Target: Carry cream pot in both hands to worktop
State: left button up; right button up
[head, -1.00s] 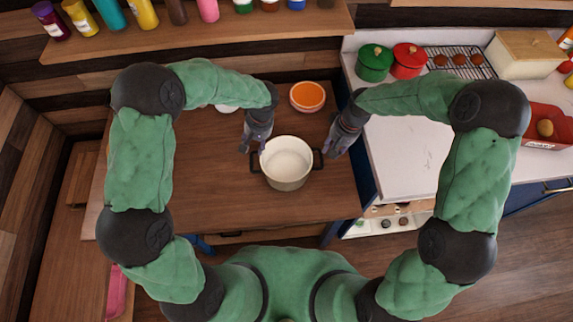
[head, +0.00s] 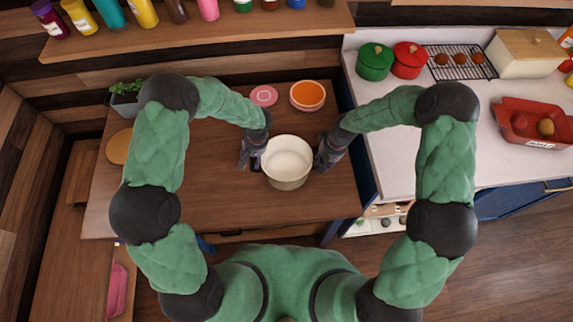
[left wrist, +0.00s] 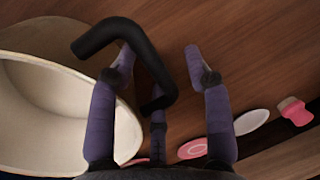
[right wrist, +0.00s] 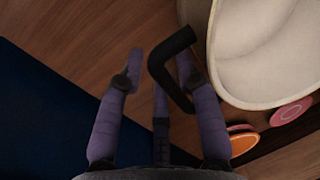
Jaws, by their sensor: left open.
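The cream pot (head: 287,178) stands upright on the brown wooden surface (head: 225,205) in the head view. My left gripper (head: 251,163) is at its left side and my right gripper (head: 323,160) at its right side. In the left wrist view, a black pot handle (left wrist: 148,62) lies between the spread fingers of my left gripper. In the right wrist view, the other black handle (right wrist: 160,70) lies between the spread fingers of my right gripper, nearer the right finger. I cannot tell whether any finger touches a handle.
The pale worktop (head: 400,150) is to the right, clear at its front left. An orange bowl (head: 308,97) and a pink dish (head: 264,96) stand behind the cream pot.

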pick_arm(q)
jog(key=c, duration=0.6)
pick_arm(e)
jog(key=c, duration=0.6)
pick_arm(q)
grip_shut()
pick_arm(e)
grip_shut()
pick_arm(q)
jog(key=shift+r, duration=0.25)
pick_arm(e)
jog(key=shift+r, duration=0.2)
